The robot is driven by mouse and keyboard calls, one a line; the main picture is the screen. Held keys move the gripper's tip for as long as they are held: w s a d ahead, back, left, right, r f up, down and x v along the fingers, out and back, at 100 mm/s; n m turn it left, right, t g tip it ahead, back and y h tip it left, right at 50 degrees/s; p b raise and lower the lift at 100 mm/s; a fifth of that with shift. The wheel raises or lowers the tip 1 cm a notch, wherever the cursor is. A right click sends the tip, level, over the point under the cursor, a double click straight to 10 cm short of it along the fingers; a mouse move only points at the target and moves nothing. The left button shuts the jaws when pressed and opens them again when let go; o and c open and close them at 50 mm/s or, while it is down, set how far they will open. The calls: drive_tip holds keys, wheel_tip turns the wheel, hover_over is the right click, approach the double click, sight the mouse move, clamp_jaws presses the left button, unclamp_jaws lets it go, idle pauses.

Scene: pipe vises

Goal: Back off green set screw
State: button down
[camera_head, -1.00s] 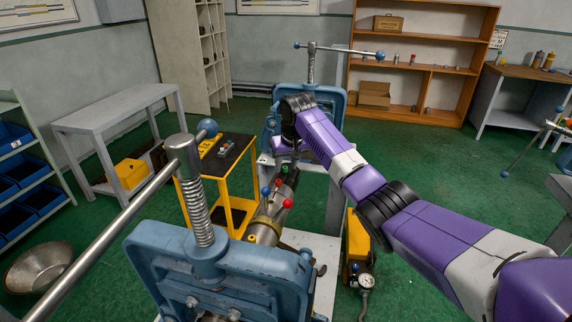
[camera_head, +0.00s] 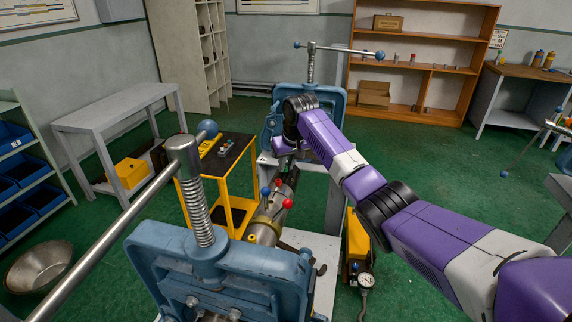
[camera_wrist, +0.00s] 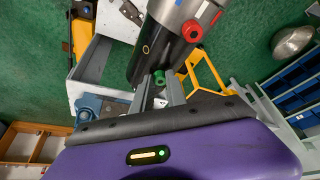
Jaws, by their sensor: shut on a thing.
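The green set screw (camera_wrist: 158,78) shows in the wrist view at the near end of a grey metal pipe fitting (camera_wrist: 160,45). My gripper (camera_wrist: 159,82) has its two fingers on either side of the green screw and is shut on it. In the head view the fitting (camera_head: 270,215) lies between two blue vises, and my gripper (camera_head: 284,152) is at its far end, where it hides the green screw. A red set screw (camera_wrist: 192,31) sticks out of the fitting's side, and a blue one (camera_head: 265,192) shows in the head view.
The near blue vise (camera_head: 220,265) with its long handle fills the lower left. The far blue vise (camera_head: 325,100) stands behind my gripper. A yellow cart (camera_head: 228,180) is to the left, and a yellow pump with a gauge (camera_head: 357,250) is to the right.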

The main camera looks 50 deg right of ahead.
drive_tip(key=n+y, duration=0.1)
drive_tip(key=n, duration=0.2)
drive_tip(key=shift+d, duration=0.1)
drive_tip(key=n+y, duration=0.1)
drive_tip(key=n, duration=0.1)
drive_tip(key=shift+d+f+n+t, duration=0.1)
drive_tip(key=shift+d+n+t, duration=0.05)
drive_tip(key=shift+n+t, duration=0.2)
drive_tip(key=n+b, duration=0.1)
drive_tip(key=n+y+b, duration=0.1)
drive_tip(key=n+b, duration=0.1)
drive_tip(key=shift+d+f+n, duration=0.1)
drive_tip(key=shift+d+n, duration=0.05)
drive_tip(key=shift+n, duration=0.1)
drive_tip(key=n+y+b, duration=0.1)
drive_tip(key=n+b, duration=0.1)
drive_tip(key=b, duration=0.1)
drive_tip(key=shift+n, duration=0.3)
drive_tip(key=c, duration=1.3)
unclamp_jaws()
drive_tip(key=shift+g, duration=0.45)
drive_tip(key=shift+r, duration=0.2)
drive_tip(key=shift+b+v, duration=0.4)
drive_tip(key=shift+v, duration=3.45)
